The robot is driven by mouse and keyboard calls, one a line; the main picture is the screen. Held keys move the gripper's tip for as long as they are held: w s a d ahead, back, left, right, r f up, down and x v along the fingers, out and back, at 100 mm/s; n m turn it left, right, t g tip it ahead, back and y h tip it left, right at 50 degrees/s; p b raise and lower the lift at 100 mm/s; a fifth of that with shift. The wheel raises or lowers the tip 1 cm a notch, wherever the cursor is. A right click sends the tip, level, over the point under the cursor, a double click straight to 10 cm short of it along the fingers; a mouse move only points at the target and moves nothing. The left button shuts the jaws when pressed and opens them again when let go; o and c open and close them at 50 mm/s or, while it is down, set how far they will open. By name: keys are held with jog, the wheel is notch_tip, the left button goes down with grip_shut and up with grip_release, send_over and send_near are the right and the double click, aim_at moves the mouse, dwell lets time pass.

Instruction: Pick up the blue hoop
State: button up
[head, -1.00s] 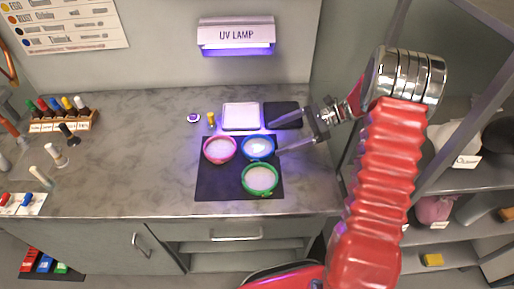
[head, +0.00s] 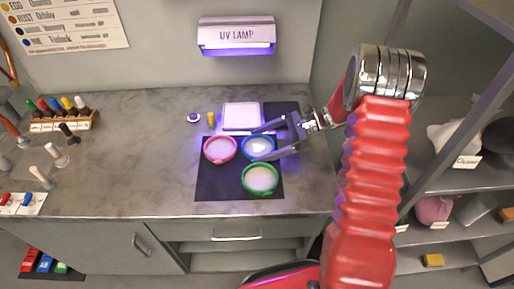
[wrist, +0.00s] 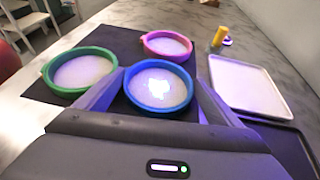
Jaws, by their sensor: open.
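The blue hoop (head: 258,147) lies on a dark mat (head: 222,188) on the counter, with a pale, brightly lit inside. It also shows in the wrist view (wrist: 158,86), between my two fingers. My gripper (head: 262,143) is open, coming in from the right, with one finger on the far side of the blue hoop and one on the near side. I cannot tell whether the fingers touch the rim. A pink hoop (head: 220,149) lies left of the blue one, and a green hoop (head: 260,179) lies in front.
A white tray (head: 241,116) and a black tray (head: 283,110) lie behind the hoops. A small yellow bottle (head: 211,119) stands at the back left. The UV lamp (head: 236,36) hangs on the wall above.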

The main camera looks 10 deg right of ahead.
jog(key=shift+c, duration=0.4)
jog(key=c, duration=0.6)
